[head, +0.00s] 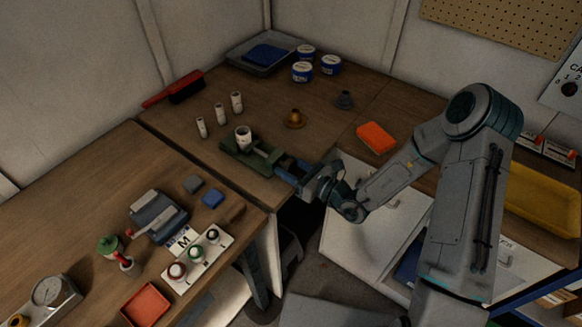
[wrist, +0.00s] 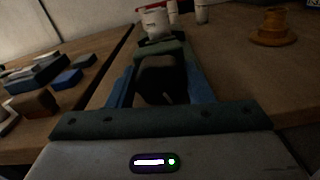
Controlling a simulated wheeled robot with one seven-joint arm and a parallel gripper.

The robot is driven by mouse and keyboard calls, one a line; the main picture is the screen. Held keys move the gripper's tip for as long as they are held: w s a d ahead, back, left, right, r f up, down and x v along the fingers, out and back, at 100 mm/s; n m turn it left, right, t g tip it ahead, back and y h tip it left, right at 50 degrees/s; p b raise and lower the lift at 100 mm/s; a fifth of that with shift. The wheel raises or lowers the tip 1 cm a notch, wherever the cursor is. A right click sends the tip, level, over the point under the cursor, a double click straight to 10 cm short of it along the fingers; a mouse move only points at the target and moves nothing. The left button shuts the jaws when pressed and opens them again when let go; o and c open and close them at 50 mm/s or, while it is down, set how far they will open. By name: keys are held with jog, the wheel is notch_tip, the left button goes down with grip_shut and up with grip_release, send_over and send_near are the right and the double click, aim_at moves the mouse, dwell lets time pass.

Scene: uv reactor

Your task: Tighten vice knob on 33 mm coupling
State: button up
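The green vice (head: 236,148) lies on the wooden bench near its front edge. The white coupling (head: 243,138) stands upright at the vice's far end; it also shows in the wrist view (wrist: 156,21). My gripper (head: 279,162) comes from the right, low over the bench edge, in line with the vice. In the wrist view its blue fingers (wrist: 160,82) are apart, one on each side of the dark vice knob (wrist: 161,78). I cannot tell whether they press on it. The knob's far side and the vice's screw are largely hidden.
Several white fittings (head: 221,113) stand behind the vice. The left bench holds a tray of knobs (head: 197,258) and a blue block (head: 213,198).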

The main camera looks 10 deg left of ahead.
jog(key=shift+c, duration=0.9)
jog(key=shift+m+p, duration=0.4)
jog(key=shift+m, duration=0.3)
jog(key=o, duration=1)
jog(key=shift+d, duration=0.1)
jog(key=b+v, duration=0.3)
jog(key=v, duration=1)
jog(key=shift+d, duration=0.35)
jog(key=shift+s, duration=0.15)
